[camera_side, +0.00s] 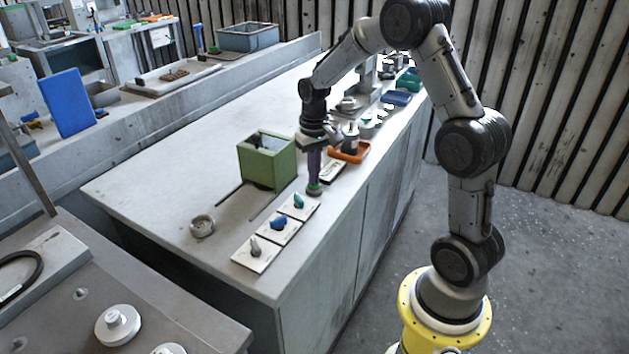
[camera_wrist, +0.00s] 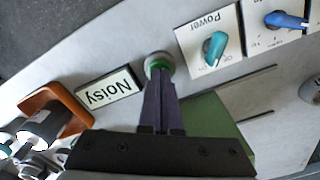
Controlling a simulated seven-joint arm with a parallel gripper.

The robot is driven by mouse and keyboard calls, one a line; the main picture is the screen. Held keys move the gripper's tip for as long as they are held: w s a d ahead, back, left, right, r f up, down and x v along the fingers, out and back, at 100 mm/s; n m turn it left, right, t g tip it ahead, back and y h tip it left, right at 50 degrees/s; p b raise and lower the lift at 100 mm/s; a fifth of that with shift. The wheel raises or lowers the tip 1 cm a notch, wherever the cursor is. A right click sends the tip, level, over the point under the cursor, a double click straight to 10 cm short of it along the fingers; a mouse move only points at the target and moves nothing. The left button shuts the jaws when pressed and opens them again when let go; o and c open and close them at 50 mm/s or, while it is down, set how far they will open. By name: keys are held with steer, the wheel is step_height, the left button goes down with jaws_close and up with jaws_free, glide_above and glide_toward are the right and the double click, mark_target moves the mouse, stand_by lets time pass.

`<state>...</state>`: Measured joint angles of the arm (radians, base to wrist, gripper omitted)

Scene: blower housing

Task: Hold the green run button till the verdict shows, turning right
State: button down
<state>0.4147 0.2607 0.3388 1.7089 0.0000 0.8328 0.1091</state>
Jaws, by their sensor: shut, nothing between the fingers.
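The green run button (camera_wrist: 158,64) sits in a round grey collar on the bench, and it also shows in the side view (camera_side: 314,187). My gripper (camera_wrist: 160,82) is shut and empty. Its fingertips stand over the button and seem to touch its top; they hide part of it. In the side view my gripper (camera_side: 314,176) points straight down at the button. A white display plate (camera_wrist: 109,92) beside the button reads "Noisy". On the other side is a plate with a teal knob (camera_wrist: 214,48) marked "Power".
A blue knob (camera_side: 278,223) and a grey knob (camera_side: 255,246) sit on plates in line with the teal one. A green open box (camera_side: 267,163) stands close behind my gripper. An orange tray (camera_side: 349,152) with parts lies beyond the display plate. A small round dish (camera_side: 202,226) is at the left.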

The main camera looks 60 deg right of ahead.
stand_by(0.7)
steer(key=shift+r, duration=0.6)
step_height(320, 180, up, 6)
steer(key=shift+f, duration=0.1)
stand_by(0.7)
